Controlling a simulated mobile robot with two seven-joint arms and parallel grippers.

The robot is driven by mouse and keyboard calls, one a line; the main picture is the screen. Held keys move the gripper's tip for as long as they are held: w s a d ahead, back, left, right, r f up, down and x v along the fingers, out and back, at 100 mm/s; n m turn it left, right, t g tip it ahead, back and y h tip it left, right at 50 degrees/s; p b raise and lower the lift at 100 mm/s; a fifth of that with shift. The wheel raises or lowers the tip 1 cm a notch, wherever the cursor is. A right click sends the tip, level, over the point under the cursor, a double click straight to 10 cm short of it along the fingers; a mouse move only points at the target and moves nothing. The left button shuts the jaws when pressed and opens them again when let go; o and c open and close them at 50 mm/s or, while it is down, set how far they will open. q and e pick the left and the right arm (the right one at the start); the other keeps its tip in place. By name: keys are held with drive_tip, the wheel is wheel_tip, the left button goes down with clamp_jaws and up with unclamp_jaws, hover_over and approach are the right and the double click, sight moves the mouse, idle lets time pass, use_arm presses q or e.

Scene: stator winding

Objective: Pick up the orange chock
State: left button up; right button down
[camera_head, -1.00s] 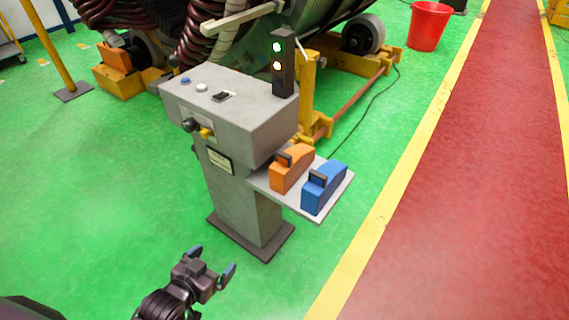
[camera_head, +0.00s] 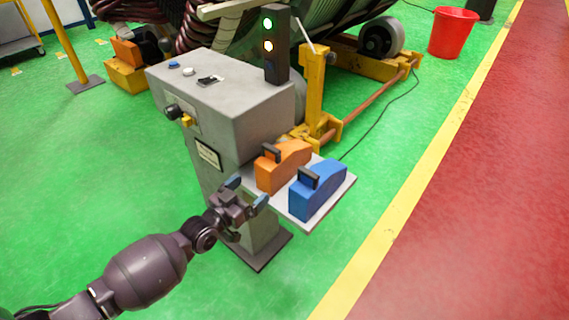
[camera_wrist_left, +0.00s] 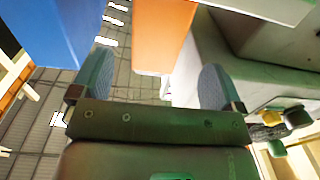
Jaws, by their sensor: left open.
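The orange chock (camera_head: 284,167) with a dark handle sits on a pale side shelf (camera_head: 337,190) of the grey control pedestal. It also shows at the top of the left wrist view (camera_wrist_left: 163,38), beyond and between my fingertips. A blue chock (camera_head: 318,192) with a dark handle stands beside it, to the right; the left wrist view shows blue at upper left (camera_wrist_left: 50,30). My left gripper (camera_head: 247,190) is open and empty, just left of the orange chock and close to the shelf's near-left edge. My right gripper is not in view.
The grey control pedestal (camera_head: 225,100) stands right behind my left gripper, with buttons and a lit signal tower (camera_head: 277,45). A yellow frame (camera_head: 316,95) and a cable lie behind. A red bucket (camera_head: 452,32) is at the upper right. Green floor is free at left.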

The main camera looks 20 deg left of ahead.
sight(263, 182)
use_arm(q)
drive_tip(key=shift+b+x, duration=0.35)
drive_tip(key=shift+x, duration=1.6)
drive_tip(key=x, duration=0.2)
drive_tip(key=b+x, duration=0.1)
drive_tip(key=x, duration=0.1)
drive_tip(key=shift+d+f, duration=0.1)
drive_tip(key=shift+f, duration=0.25)
drive_tip(key=shift+w+d+r, duration=0.15)
drive_tip(key=shift+w+r, duration=0.05)
drive_tip(key=shift+w, duration=0.25)
drive_tip(key=shift+c, duration=0.2)
drive_tip(key=c, duration=1)
drive_tip(key=shift+r, duration=0.15)
drive_tip(key=shift+c, duration=0.3)
